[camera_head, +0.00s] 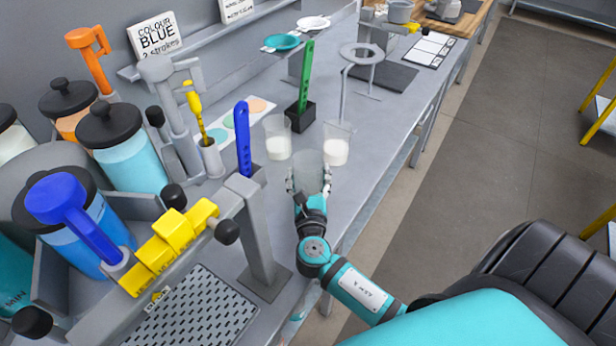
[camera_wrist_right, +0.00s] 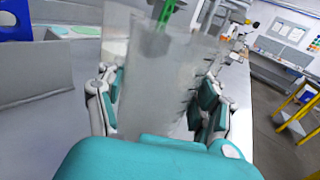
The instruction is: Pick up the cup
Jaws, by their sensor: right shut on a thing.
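A clear, greyish cup (camera_head: 311,172) is between the fingers of my right gripper (camera_head: 310,184), near the front edge of the bench. My right gripper is shut on it, with one finger on each side. In the right wrist view the cup (camera_wrist_right: 150,75) fills the middle, upright, between the teal finger pads of the gripper (camera_wrist_right: 155,105). I cannot tell whether its base touches the bench. Two other clear cups with white contents, one (camera_head: 277,145) behind to the left and one (camera_head: 337,150) behind to the right, stand on the bench. My left gripper is not in view.
A green stick stands in a black block (camera_head: 291,115) behind the cups. A grey post (camera_head: 258,235) and a perforated drip tray (camera_head: 195,310) are at left, beside large lidded jars (camera_head: 125,150). A ring stand (camera_head: 361,55) is farther back. Open floor (camera_head: 480,150) lies right of the bench.

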